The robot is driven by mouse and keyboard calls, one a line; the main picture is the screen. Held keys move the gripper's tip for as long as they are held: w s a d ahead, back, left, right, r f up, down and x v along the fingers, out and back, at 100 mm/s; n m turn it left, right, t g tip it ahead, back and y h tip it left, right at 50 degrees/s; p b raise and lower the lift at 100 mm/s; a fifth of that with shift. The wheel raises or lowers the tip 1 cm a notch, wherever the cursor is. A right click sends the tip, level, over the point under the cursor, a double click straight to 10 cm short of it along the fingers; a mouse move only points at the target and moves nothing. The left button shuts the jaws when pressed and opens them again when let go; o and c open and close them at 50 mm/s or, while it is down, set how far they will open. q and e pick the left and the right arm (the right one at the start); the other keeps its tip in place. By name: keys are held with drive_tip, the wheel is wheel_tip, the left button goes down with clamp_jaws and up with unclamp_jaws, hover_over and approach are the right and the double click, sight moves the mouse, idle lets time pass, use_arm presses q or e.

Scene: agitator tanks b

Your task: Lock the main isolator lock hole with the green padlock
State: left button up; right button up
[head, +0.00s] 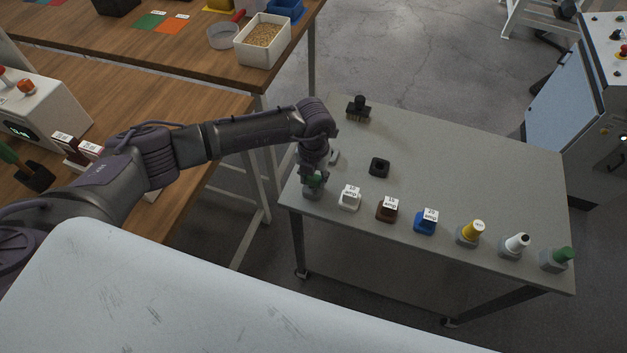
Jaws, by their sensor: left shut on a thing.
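My left gripper (314,172) points down at the left end of the grey table and is shut on a small green object, which looks like the green padlock (316,181). The gripper hides most of it. It is at or just above a grey block (312,194) on the table; I cannot tell whether they touch. A control cabinet (590,95) with knobs stands at the far right. I cannot make out the main isolator lock hole on it. My right gripper is not in view.
On the grey table (450,170) stand white (349,203), brown (387,213) and blue (425,227) tagged blocks, then yellow, white and green-topped pieces in grey holders. Wooden benches (180,85) are at left.

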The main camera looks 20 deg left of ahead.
use_arm(q)
drive_tip(key=shift+r, duration=0.2)
drive_tip(key=shift+r, duration=0.2)
drive_tip(key=r, duration=0.1)
drive_tip(key=r+b, duration=0.2)
drive_tip(key=shift+w+d+r, duration=0.1)
drive_tip(key=shift+w+r, duration=0.1)
drive_tip(key=shift+w, duration=0.1)
drive_tip(key=w+d+r+b, duration=0.3)
drive_tip(key=w+r+b, duration=0.2)
drive_tip(key=w, duration=0.5)
drive_tip(key=shift+w+d+r, duration=0.2)
drive_tip(key=shift+w+r, duration=0.1)
drive_tip(key=shift+r, duration=0.65)
drive_tip(key=o, duration=0.4)
clamp_jaws()
